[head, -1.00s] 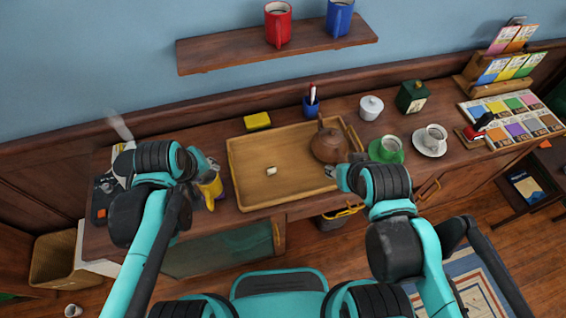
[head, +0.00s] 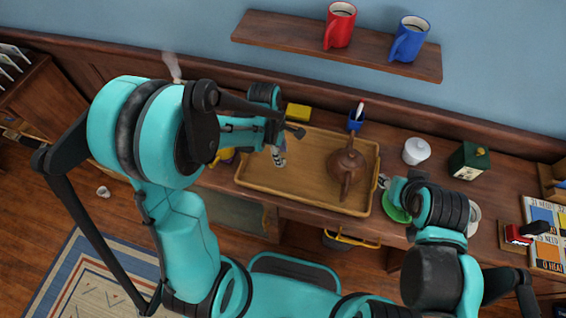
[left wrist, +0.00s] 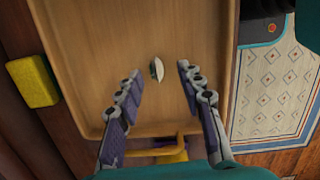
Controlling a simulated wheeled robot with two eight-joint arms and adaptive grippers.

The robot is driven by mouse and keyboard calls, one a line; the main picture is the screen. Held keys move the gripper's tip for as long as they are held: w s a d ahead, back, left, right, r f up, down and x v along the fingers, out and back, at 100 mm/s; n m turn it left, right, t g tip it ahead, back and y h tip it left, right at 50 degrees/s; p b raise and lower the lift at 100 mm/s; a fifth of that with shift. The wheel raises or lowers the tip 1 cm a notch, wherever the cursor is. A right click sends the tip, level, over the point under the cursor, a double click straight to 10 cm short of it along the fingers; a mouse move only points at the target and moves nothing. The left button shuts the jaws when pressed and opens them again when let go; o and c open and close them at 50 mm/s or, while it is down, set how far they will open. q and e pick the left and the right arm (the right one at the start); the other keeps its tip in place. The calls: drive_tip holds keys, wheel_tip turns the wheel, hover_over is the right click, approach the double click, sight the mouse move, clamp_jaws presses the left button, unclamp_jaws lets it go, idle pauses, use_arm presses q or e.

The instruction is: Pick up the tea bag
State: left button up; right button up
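The small white tea bag (left wrist: 156,70) lies on the wooden tray (left wrist: 145,25), which also shows in the head view (head: 325,203). In the left wrist view it sits between the fingertips of my left gripper (left wrist: 160,74), with a gap on each side. That gripper is open, its fingers pointing down over the tray's left part in the head view (head: 280,160). The arm and gripper hide the tea bag there. My right gripper (head: 384,182) is by the tray's right edge, near the green saucer; its opening is too small to tell.
The brown teapot (head: 345,168) stands on the tray's right side. A yellow block (head: 298,112) and a blue pen cup (head: 355,123) are behind the tray. A green saucer (head: 396,209) and white jar (head: 416,151) stand right.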

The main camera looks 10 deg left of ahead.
use_arm(q)
drive_tip(key=f, duration=0.1)
drive_tip(key=f+b, duration=0.1)
drive_tip(key=f, duration=0.1)
drive_tip(key=f+b, duration=0.1)
drive_tip(key=f, duration=0.1)
drive_tip(key=shift+w+f, duration=0.1)
drive_tip(key=shift+w, duration=0.2)
drive_tip(key=c, duration=0.8)
drive_tip(key=shift+c, duration=0.2)
drive_tip(key=shift+r, duration=0.2)
